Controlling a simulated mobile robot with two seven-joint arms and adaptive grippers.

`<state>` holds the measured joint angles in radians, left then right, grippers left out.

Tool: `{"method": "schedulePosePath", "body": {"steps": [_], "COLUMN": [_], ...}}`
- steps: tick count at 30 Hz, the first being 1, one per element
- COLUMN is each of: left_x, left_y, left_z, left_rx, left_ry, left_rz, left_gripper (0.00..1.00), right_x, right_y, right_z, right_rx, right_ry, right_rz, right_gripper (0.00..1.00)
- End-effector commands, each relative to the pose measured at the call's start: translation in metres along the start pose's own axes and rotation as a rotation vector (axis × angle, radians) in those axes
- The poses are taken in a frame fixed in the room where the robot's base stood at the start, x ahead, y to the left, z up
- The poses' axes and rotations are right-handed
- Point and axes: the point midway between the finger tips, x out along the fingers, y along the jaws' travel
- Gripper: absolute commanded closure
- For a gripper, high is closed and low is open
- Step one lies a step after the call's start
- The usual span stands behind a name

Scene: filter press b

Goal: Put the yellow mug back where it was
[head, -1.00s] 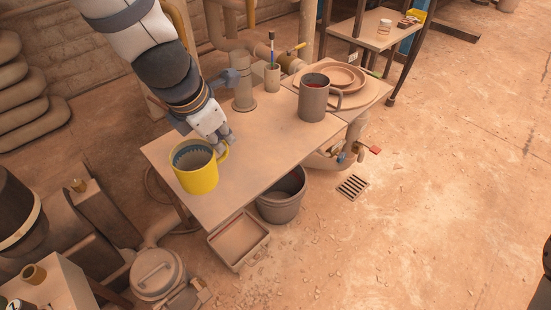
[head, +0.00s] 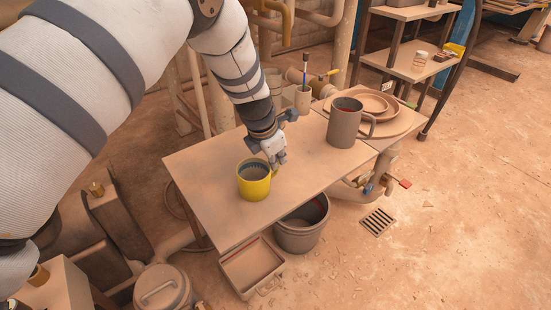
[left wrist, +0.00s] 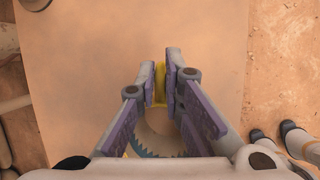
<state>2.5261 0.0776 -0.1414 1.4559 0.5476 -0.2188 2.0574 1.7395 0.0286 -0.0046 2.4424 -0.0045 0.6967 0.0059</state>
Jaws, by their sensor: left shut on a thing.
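The yellow mug (head: 252,188) is upright at the middle of the wooden table (head: 213,222). I cannot tell whether its base touches the top. My left gripper (head: 277,163) is at the mug's right far side, shut on its handle. In the left wrist view the yellow handle (left wrist: 160,84) is between the two fingertips. Most of the mug there is hidden by the gripper; part of its inside with a dark toothed band shows low in the picture. My right gripper is not in view.
A large grey-brown mug (head: 343,127) stands further right, by stacked plates (head: 375,102). A cup with brushes (head: 303,97) is at the back. A bucket (head: 300,236) and a tray (head: 232,265) are on the floor at the table's front. The tabletop around the yellow mug is clear.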

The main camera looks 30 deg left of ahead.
Motion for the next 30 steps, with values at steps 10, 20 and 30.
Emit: {"method": "schedulePosePath", "body": {"steps": [10,20,30], "left_x": [0.001,-0.007,-0.097], "left_y": [-0.001,0.000,0.002], "left_z": [0.000,0.001,0.004], "left_rx": [0.000,0.001,0.001], "left_ry": [-0.001,-0.002,-0.007], "left_rz": [0.000,0.000,0.004], "left_gripper": [0.72,0.72,0.72], "right_x": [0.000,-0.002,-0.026], "right_y": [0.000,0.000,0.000], "right_z": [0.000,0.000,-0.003], "right_rx": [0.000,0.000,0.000], "right_ry": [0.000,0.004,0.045], "right_rz": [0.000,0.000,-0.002], "right_gripper": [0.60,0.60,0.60]}}
